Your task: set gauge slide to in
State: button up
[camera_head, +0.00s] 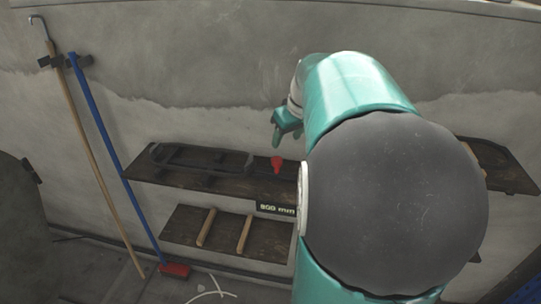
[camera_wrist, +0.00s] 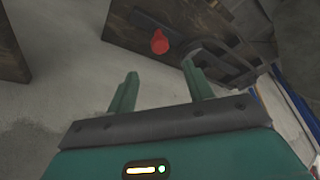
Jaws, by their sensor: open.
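A red knob (camera_head: 277,163), which looks like the gauge slide's handle, stands on a dark wooden shelf (camera_head: 140,177) against the wall. It also shows in the wrist view (camera_wrist: 160,42), at the end of a short dark bar (camera_wrist: 149,20). My gripper (camera_head: 281,137) is above the knob in the head view. In the wrist view my gripper (camera_wrist: 160,70) is open and empty, and the knob appears beyond the gap between the fingertips, apart from them. My own arm hides the shelf to the right of the knob.
A black frame-like rack (camera_head: 200,158) lies on the shelf left of the knob. A sign reading "800 mm" (camera_head: 277,209) hangs below. A lower shelf (camera_head: 185,225) holds wooden sticks. A blue broom (camera_head: 110,150) and a wooden pole (camera_head: 88,150) lean at left.

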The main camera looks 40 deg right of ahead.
aim_at(277, 160)
jog(key=x, duration=1.1)
jog(key=shift+r, duration=0.1)
